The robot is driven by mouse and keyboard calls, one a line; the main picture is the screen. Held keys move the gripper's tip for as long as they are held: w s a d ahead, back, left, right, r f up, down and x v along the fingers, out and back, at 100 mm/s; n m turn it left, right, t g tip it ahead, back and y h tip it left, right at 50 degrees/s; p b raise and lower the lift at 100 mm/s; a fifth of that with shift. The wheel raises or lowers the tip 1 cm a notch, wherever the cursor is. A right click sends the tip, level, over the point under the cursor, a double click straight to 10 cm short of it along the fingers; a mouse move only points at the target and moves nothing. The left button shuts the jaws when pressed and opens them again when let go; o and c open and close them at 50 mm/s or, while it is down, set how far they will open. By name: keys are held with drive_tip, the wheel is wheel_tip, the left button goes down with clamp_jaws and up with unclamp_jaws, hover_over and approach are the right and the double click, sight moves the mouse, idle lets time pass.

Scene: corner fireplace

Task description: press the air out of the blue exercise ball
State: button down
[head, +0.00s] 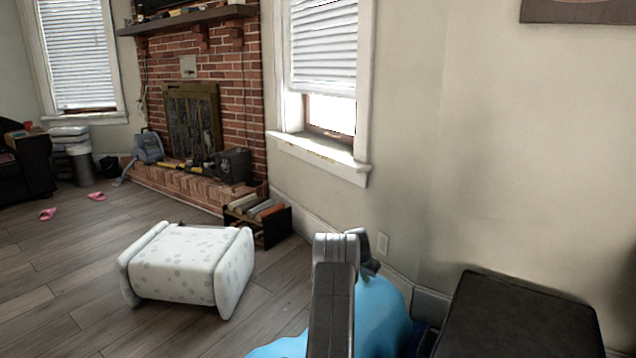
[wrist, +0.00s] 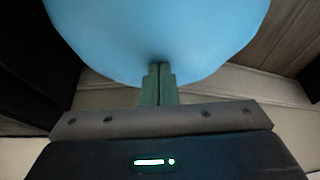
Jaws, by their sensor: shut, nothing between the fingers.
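The blue exercise ball (head: 382,318) is on the floor at the bottom of the head view, partly hidden behind my arm. It fills the top middle of the wrist view (wrist: 155,30). Its shape in the head view looks low and uneven, with a part spreading to the left of my arm. My gripper (wrist: 158,70) is shut and empty, its fingertips against the ball's surface, where a small dark dimple shows. In the head view my gripper is mostly hidden by my arm, and the exact contact cannot be seen there.
A black box-like piece (head: 520,322) stands right of the ball. A white spotted padded stool (head: 185,262) is on the floor to the left. A small rack of books (head: 258,218) stands by the wall under the window. Open wood floor lies at left, with pink slippers (head: 97,196).

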wheel_tip(320, 180, up, 8)
drive_tip(key=p, duration=0.3)
drive_tip(key=shift+f+p, duration=0.15)
drive_tip(key=shift+p, duration=0.15)
drive_tip(key=shift+f, duration=0.15)
idle(1.0)
drive_tip(key=shift+f+b, duration=1.85)
drive_tip(key=shift+f, duration=2)
